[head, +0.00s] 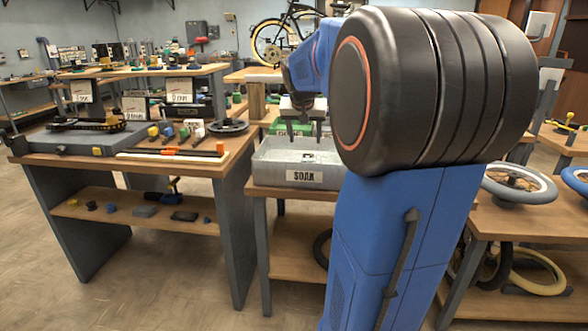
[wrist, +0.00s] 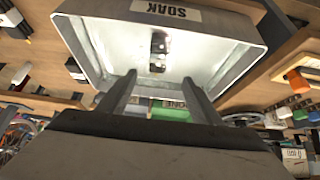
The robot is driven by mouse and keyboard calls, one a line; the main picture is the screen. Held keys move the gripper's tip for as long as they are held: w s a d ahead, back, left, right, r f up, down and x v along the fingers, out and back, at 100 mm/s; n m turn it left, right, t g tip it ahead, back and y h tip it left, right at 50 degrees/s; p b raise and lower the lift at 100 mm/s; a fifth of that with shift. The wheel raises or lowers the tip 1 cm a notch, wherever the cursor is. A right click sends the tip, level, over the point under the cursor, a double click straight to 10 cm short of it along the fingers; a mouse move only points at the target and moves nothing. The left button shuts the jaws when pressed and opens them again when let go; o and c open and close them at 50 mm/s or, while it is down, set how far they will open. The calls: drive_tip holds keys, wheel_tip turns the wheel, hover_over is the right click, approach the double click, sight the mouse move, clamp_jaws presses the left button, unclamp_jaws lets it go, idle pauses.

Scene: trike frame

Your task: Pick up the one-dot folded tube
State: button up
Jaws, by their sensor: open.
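A small grey metal piece with dark spots (wrist: 158,52) lies on the floor of a metal tray labelled SOAK (wrist: 225,75). It may be the folded tube, but I cannot make out its dot count. The tray also shows in the head view (head: 268,177), with the small piece (head: 308,158) inside it. My gripper (head: 305,128) hangs above the tray, fingers pointing down. In the wrist view, my gripper (wrist: 158,85) is open, its two fingers apart with nothing between them. The piece appears beyond the fingertips, roughly centred between them.
A workbench (head: 170,162) to the left holds a grey case (head: 85,138), orange-and-black rods (head: 185,150) and a dark disc (head: 228,126). A green box (head: 312,128) stands behind the tray. Wheels (head: 518,183) lie on the right bench. My blue arm hides much of the middle.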

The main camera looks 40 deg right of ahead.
approach(307, 161)
drive_tip(key=x, duration=0.4)
drive_tip(key=shift+f, duration=0.5)
drive_tip(key=shift+x, duration=2.65)
drive_tip(key=shift+d+r, duration=0.1)
drive_tip(key=shift+d, duration=0.1)
drive_tip(key=c, duration=1.3)
drive_tip(key=shift+c, duration=0.2)
wheel_tip(307, 161, up, 10)
drive_tip(key=shift+r, duration=0.1)
